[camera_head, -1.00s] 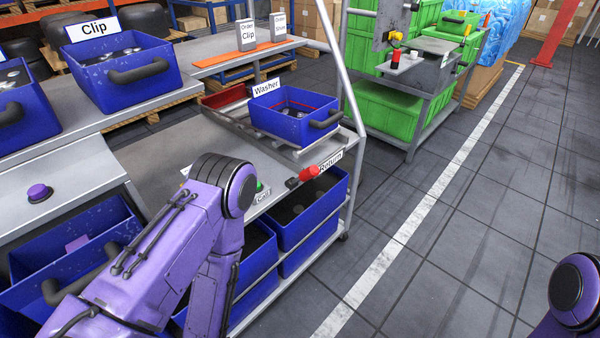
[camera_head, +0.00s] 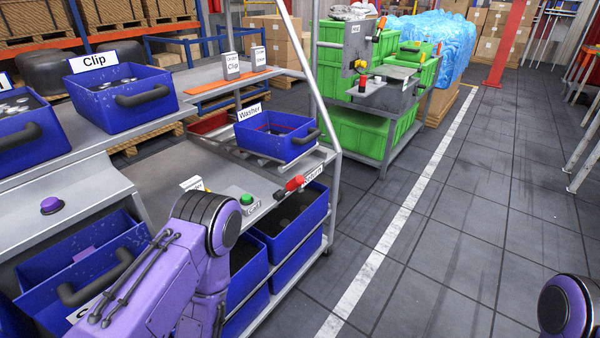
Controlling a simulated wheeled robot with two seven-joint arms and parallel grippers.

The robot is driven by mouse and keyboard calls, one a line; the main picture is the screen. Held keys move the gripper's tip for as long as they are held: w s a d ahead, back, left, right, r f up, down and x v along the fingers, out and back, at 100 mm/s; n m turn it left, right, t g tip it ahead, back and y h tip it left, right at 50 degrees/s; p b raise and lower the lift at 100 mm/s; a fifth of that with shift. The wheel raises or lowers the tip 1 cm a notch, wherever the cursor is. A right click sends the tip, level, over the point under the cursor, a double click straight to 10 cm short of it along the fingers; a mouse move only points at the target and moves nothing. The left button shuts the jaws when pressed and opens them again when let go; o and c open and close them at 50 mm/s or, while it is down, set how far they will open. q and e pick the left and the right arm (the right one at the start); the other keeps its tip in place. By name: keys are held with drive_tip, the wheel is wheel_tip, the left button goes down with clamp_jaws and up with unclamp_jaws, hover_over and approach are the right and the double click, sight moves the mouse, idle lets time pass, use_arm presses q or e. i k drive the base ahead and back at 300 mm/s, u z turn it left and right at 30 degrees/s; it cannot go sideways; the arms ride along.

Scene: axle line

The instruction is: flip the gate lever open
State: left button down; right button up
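A lever with a red handle (camera_head: 293,184) sits on the front edge of the grey workbench, below the blue Washer bin and beside the Return label. It is the likeliest gate lever in view, but I cannot tell which gate it works or its exact position. My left arm comes in from the bottom left, with its purple joint in front of the bench. Only a purple joint of my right arm shows, at the bottom right. Neither gripper is in view.
The blue Washer bin (camera_head: 285,148) stands above the lever. The blue Clip bin (camera_head: 120,115) is on the upper shelf at left. More blue bins (camera_head: 299,238) sit under the bench. A green-bin rack (camera_head: 372,135) stands behind. The floor (camera_head: 470,220) to the right is clear.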

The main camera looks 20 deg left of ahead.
sight(299, 179)
drive_tip(key=z, duration=0.8)
drive_tip(key=i, duration=0.7)
drive_tip(key=u, duration=1.15)
